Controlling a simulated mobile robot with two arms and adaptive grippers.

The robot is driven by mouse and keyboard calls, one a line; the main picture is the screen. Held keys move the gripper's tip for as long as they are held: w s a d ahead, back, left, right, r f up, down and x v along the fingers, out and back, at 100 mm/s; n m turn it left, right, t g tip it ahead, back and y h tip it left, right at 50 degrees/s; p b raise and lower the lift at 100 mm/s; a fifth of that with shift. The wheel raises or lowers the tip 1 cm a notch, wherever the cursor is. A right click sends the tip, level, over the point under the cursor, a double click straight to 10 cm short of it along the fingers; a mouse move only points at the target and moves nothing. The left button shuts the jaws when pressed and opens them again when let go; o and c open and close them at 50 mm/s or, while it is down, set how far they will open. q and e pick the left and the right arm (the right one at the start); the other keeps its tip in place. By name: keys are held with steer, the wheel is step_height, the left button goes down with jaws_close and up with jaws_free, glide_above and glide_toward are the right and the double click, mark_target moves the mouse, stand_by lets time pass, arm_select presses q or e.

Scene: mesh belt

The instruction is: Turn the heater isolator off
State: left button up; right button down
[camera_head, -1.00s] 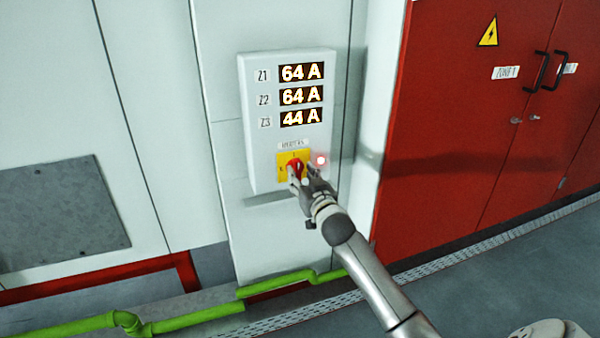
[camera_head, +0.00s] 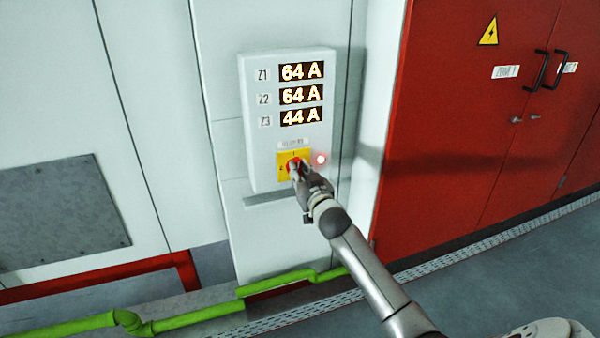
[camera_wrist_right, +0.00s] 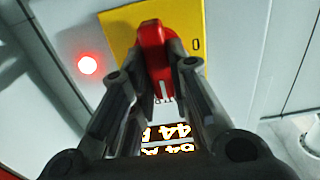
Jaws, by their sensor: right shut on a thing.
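The heater isolator is a red rotary handle on a yellow plate (camera_head: 285,172), low on a white panel box (camera_head: 254,150). In the right wrist view the red handle (camera_wrist_right: 152,45) stands out from the yellow plate (camera_wrist_right: 190,20). My right gripper (camera_head: 298,170) is at the handle, its fingers shut on either side of it. The fingers hide part of the handle in the head view. A red lamp (camera_head: 320,159) glows just right of the plate; it also shows in the right wrist view (camera_wrist_right: 87,64). My left gripper is not in view.
Displays on the box read 64 A, 64 A (camera_head: 301,95) and 44 A. A red cabinet (camera_head: 450,130) with dark handles stands to the right. Green pipes (camera_head: 180,322) run low along the wall. The space before the box is otherwise clear.

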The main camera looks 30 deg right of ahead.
steer(key=shift+n, duration=0.3)
steer(key=shift+a+f+n+p, duration=0.15)
steer(key=shift+n+p, duration=0.45)
steer(key=shift+n, duration=2.25)
steer(key=shift+a+f+n+p, duration=0.1)
steer(key=shift+n+p, duration=0.5)
steer(key=shift+n, duration=2.3)
steer(key=shift+a+f+n+p, duration=0.15)
steer(key=shift+n+p, duration=0.45)
steer(key=shift+n, duration=2.25)
steer(key=c, duration=1.4)
jaws_free()
steer(key=shift+w, duration=0.1)
steer(key=shift+o, duration=0.2)
